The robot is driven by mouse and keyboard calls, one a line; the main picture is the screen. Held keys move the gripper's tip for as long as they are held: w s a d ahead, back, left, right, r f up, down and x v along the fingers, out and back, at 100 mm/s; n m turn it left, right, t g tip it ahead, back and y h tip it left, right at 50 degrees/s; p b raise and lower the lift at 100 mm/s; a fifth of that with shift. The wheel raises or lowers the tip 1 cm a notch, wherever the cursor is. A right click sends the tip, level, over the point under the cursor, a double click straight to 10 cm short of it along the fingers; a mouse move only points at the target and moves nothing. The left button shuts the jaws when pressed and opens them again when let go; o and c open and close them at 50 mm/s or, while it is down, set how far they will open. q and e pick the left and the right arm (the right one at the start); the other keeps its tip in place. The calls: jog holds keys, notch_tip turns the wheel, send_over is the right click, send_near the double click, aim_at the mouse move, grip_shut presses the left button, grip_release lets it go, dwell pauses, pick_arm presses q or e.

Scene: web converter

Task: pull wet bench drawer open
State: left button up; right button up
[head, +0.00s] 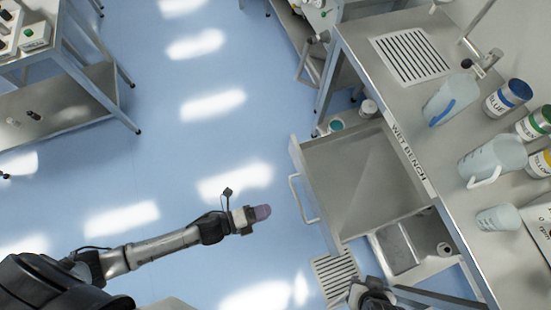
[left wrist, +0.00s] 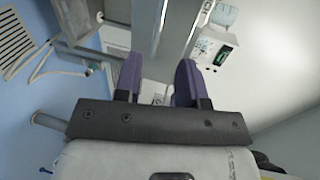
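Jugs (head: 452,100) and labelled tins (head: 507,98) stand on the bench top near a drain grille (head: 411,55). An open lower compartment (head: 412,245) is below the drawer. A side table (head: 62,95) is at upper left. The blue floor left of the drawer is clear.

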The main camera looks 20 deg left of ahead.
pick_arm(q)
jog(key=shift+v, duration=0.8)
